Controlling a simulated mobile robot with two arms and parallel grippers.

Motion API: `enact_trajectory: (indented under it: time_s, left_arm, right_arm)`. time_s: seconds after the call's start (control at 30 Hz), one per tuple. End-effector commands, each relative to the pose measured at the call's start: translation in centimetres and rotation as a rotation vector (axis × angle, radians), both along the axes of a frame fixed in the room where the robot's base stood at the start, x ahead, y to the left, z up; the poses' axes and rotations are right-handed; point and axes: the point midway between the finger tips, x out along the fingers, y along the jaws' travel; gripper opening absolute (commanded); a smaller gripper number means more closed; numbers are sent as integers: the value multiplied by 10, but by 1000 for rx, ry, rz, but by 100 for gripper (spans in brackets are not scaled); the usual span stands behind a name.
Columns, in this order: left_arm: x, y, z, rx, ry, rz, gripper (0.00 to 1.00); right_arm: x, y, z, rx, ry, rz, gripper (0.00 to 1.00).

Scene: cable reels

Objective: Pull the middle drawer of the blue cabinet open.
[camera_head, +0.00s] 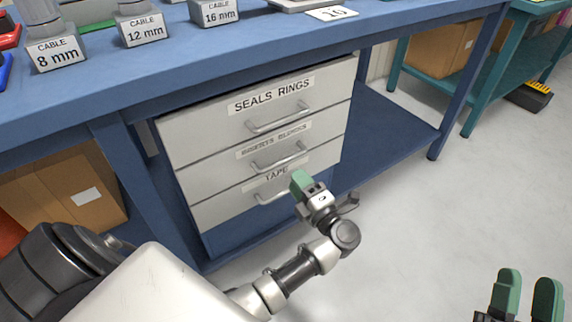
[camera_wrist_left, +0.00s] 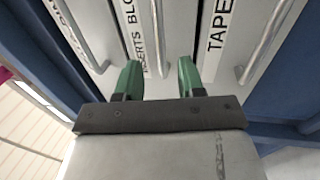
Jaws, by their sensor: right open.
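The cabinet (camera_head: 186,155) has three light grey drawer fronts in a blue frame under a blue bench. The middle drawer (camera_head: 205,170), labelled INSERTS BLOCKS, is closed; its silver bar handle (camera_head: 281,162) also shows in the left wrist view (camera_wrist_left: 157,40). My left gripper (camera_head: 302,184) is in front of the drawers, near the middle and TAPE handles. In the left wrist view its green fingers (camera_wrist_left: 160,78) are apart, with the middle handle running between them in the picture. Contact cannot be told. My right gripper (camera_head: 528,292) is open and empty at the lower right.
The SEALS RINGS drawer (camera_head: 215,122) above and the TAPE drawer (camera_head: 222,207) below are closed. Cable reel holders with labels stand on the blue bench top (camera_head: 185,62). A cardboard box (camera_head: 75,190) is at the left. Grey floor (camera_head: 440,215) is clear at the right.

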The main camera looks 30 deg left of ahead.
Motion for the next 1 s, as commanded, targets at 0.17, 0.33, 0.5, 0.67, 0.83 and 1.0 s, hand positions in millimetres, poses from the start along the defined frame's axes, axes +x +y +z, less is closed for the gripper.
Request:
enact_trajectory:
  time_s: [0.17,0.33,0.5,0.67,0.83,1.0]
  left_arm:
    - [14,33,6,6,0,-1,39]
    - [23,55,11,5,-1,-2,39]
    - [27,65,13,4,1,-3,39]
    - [28,67,14,3,2,-2,39]
    - [28,67,14,3,2,-2,33]
    - [28,67,14,3,2,-2,7]
  right_arm:
    - [-8,0,9,32,-110,6,41]
    - [-16,-1,18,59,-204,11,41]
    - [-21,-1,23,74,-252,14,41]
    - [-22,-1,24,77,-260,14,41]
    - [-22,-1,24,76,-259,14,41]
    - [-22,-1,24,76,-258,14,41]
